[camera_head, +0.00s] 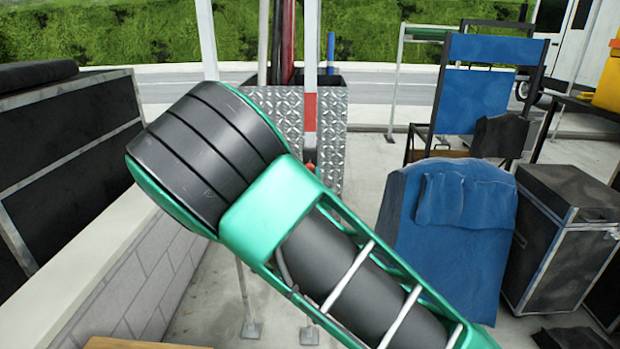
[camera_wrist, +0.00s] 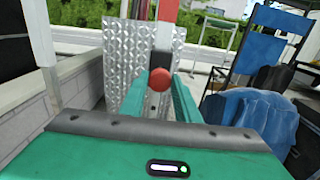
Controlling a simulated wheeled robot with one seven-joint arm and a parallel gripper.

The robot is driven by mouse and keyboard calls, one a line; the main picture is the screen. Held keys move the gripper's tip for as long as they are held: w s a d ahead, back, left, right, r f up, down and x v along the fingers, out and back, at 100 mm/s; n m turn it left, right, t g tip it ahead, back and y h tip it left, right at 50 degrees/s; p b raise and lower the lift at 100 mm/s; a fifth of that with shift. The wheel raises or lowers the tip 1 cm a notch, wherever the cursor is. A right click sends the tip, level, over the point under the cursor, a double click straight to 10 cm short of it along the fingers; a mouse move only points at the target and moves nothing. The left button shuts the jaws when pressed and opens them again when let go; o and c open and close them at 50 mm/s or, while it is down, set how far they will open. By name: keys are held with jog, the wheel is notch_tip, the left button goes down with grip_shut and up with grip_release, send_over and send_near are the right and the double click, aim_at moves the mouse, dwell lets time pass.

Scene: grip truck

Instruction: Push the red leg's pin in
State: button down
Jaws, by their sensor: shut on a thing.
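The red leg is a white upright post with a red band (camera_head: 310,112), standing in front of a diamond-plate metal box; the red part also shows at the top of the wrist view (camera_wrist: 166,10). The pin has a round red knob (camera_wrist: 160,78), seen in the wrist view at the lower end of the leg's dark part. My gripper (camera_wrist: 161,82) has its two green fingers on either side of the knob and is shut on it. In the head view my arm hides the fingers, and only a little red of the knob (camera_head: 310,167) shows at the arm's edge.
The diamond-plate box (camera_head: 265,105) stands behind the leg. Another white post (camera_head: 207,40) is to its left, beside a low wall (camera_head: 130,290). A blue-covered object (camera_head: 450,230), a blue chair (camera_head: 475,85) and a black case (camera_head: 565,240) are at right.

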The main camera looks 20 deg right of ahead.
aim_at(310, 165)
jog(key=x, duration=0.3)
jog(key=shift+w+d, duration=0.15)
jog(key=shift+w, duration=0.2)
jog(key=c, duration=1.4)
grip_release()
jog(key=shift+w, duration=0.15)
jog(key=shift+o, duration=0.2)
jog(key=shift+s, duration=0.25)
jog(key=v, duration=1)
